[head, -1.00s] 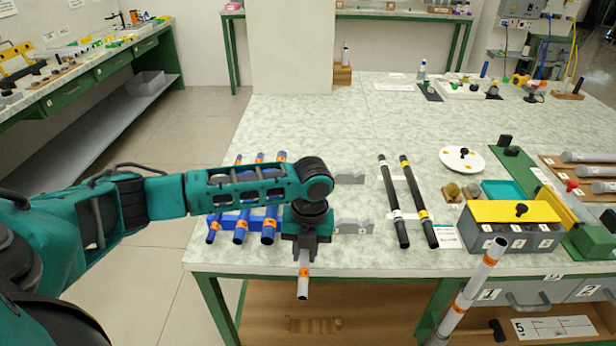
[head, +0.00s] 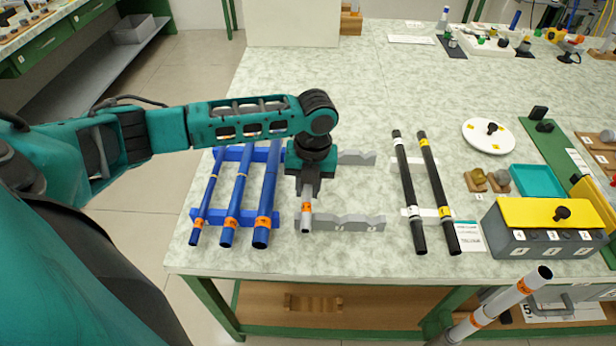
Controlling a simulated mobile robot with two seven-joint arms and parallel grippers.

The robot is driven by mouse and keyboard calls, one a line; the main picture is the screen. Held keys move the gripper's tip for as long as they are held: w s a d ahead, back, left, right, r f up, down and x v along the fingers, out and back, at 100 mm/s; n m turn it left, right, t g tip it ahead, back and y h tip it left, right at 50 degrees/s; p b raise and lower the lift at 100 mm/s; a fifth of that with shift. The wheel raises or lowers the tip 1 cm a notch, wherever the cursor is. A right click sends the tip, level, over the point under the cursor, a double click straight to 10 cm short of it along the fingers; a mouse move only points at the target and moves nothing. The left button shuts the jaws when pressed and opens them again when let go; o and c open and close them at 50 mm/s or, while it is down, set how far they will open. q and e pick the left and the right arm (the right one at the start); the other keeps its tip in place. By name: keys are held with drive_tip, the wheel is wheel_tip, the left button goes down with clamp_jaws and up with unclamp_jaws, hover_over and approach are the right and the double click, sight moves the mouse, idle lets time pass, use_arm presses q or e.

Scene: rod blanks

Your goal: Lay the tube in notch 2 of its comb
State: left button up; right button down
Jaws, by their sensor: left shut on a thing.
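My left gripper (head: 307,190) points down and is shut on a grey tube (head: 306,222) with an orange band. The tube's near end sticks out towards me. Its far part is hidden behind my gripper and wrist. The grey comb has a front rail (head: 345,222) and a back rail (head: 357,157), both with notches along the top. The tube is at the left part of the front rail; I cannot tell whether it rests in a notch or hangs just above. My right gripper is not in view.
Three blue tubes (head: 233,207) lie on a blue comb (head: 270,222) close to the left. Two black tubes (head: 439,195) lie on a white comb to the right. A grey box with a yellow lid (head: 534,213) stands further right. A white tube (head: 500,300) leans at the lower right.

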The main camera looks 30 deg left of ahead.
use_arm(q)
drive_tip(key=shift+s+d+r, duration=0.1)
idle(0.3)
drive_tip(key=shift+f+b, duration=1.4)
drive_tip(key=shift+f, duration=1.45)
drive_tip(key=shift+f, duration=0.35)
drive_tip(key=shift+s+f, duration=0.15)
drive_tip(key=shift+f, duration=0.15)
